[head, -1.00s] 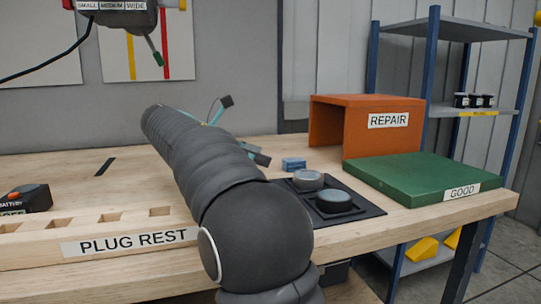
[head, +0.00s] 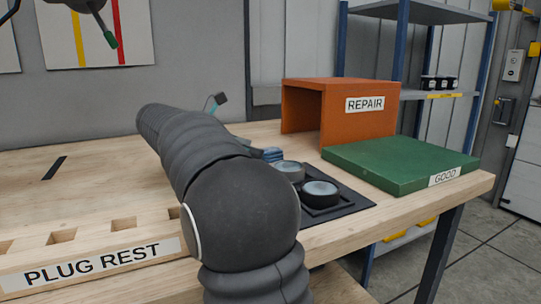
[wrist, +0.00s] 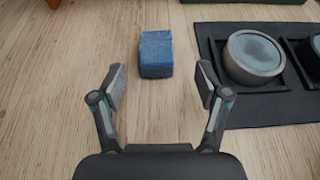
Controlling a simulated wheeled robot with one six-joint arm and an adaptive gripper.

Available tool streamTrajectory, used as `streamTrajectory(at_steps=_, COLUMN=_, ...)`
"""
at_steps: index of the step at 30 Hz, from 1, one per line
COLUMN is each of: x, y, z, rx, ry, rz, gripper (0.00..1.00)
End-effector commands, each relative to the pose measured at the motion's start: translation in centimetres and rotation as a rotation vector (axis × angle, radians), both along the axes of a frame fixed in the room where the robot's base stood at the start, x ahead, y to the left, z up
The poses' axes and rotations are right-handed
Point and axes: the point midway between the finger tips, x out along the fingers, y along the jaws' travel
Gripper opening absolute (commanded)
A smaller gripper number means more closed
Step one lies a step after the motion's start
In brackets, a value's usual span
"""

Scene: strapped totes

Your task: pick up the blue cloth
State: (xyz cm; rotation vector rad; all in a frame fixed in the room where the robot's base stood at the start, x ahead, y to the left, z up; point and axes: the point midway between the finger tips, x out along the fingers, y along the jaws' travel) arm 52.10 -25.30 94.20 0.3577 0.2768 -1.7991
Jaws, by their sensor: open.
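The blue cloth (wrist: 156,54) is a small folded block lying on the wooden bench. In the wrist view it is ahead of my gripper (wrist: 160,88), roughly centred between the two fingers and just beyond their tips. My gripper is open and empty, with its fingers spread wider than the cloth. In the head view the cloth (head: 272,154) shows only in part at the edge of my arm, which also hides most of my gripper.
Right of the cloth, a black mat (wrist: 213,48) holds round grey pots (wrist: 254,56) with bluish tops. An orange REPAIR box (head: 340,88) and a green GOOD board (head: 400,164) stand beyond. The PLUG REST rail (head: 95,258) runs along the front left.

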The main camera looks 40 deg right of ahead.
Motion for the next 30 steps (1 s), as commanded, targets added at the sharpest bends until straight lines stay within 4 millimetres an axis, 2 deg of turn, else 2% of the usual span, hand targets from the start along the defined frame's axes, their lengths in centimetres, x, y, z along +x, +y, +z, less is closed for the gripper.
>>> streamTrajectory(at_steps=12, x=-0.8, y=-4.5, z=-1.5, rx=0.000, ry=0.000, rz=-0.002, gripper=0.75)
streamTrajectory(at_steps=21, x=-0.9, y=-4.9, z=-1.7, rx=-0.001, ry=-0.001, rz=0.000, gripper=0.75)
streamTrajectory(at_steps=23, x=-0.9, y=-4.9, z=-1.7, rx=-0.001, ry=-0.001, rz=0.000, gripper=0.62)
streamTrajectory(at_steps=27, x=-0.8, y=-4.9, z=-1.6, rx=-0.001, ry=-0.001, rz=0.000, gripper=0.28)
streamTrajectory(at_steps=28, x=-0.8, y=-4.9, z=-1.6, rx=-0.001, ry=-0.001, rz=0.000, gripper=0.21)
streamTrajectory(at_steps=30, x=-0.8, y=-4.9, z=-1.6, rx=-0.001, ry=-0.001, rz=0.000, gripper=0.21)
